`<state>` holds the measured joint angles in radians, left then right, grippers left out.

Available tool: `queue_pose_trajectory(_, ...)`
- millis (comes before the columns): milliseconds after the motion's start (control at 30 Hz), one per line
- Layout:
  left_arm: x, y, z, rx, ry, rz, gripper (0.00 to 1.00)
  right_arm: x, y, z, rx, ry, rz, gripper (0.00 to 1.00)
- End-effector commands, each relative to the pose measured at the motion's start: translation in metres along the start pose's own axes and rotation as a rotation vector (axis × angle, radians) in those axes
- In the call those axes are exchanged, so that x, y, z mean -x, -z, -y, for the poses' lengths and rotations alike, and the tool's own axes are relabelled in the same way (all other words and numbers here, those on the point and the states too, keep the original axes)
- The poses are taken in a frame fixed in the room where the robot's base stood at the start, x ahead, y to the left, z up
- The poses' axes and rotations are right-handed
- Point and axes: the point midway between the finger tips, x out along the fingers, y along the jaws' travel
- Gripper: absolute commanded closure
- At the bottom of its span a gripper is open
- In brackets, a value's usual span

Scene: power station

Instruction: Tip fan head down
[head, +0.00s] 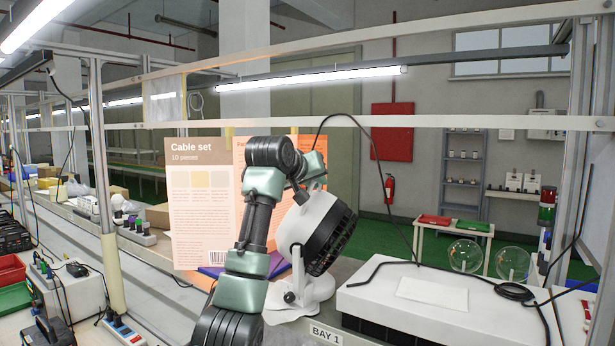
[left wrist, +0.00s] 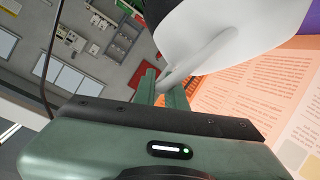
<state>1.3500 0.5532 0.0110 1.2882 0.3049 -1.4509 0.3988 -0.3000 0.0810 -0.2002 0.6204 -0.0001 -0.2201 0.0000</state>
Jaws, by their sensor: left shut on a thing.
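A white desk fan (head: 305,225) stands on the bench on its white foot. Its dark grille (head: 332,240) faces right and appears tilted a little. My left arm rises in front of the fan and bends over its head. My left gripper (head: 301,194) is at the top of the fan head, its fingertips mostly hidden there. In the left wrist view, the two green fingers (left wrist: 162,88) are shut on a thin part of the white fan head (left wrist: 215,35). My right gripper is not in view.
A "Cable set" board (head: 190,225) stands behind my left arm. A white box (head: 400,300) with a black cable on it is right of the fan. A purple item (head: 276,263) lies behind the fan foot. A "BAY 1" label (head: 326,334) is at the front.

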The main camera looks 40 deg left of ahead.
Motion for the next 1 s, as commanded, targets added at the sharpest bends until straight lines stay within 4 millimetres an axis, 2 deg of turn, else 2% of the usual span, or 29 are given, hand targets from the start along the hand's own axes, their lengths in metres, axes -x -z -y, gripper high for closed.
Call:
queue_pose_trajectory(600, -0.0022, -0.0048, -0.0066, -0.049, 0.021, 0.000, 1.00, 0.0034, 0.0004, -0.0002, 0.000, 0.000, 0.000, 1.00)
queue_pose_trajectory(633, -0.0022, -0.0049, -0.0066, -0.049, 0.021, 0.000, 0.83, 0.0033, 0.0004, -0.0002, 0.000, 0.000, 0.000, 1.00)
queue_pose_trajectory(700, -0.0022, -0.0049, -0.0066, -0.049, 0.021, 0.001, 0.68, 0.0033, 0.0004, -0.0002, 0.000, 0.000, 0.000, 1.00)
queue_pose_trajectory(1000, -0.0015, -0.0047, -0.0063, -0.049, 0.021, 0.000, 0.68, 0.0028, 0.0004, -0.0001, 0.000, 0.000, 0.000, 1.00)
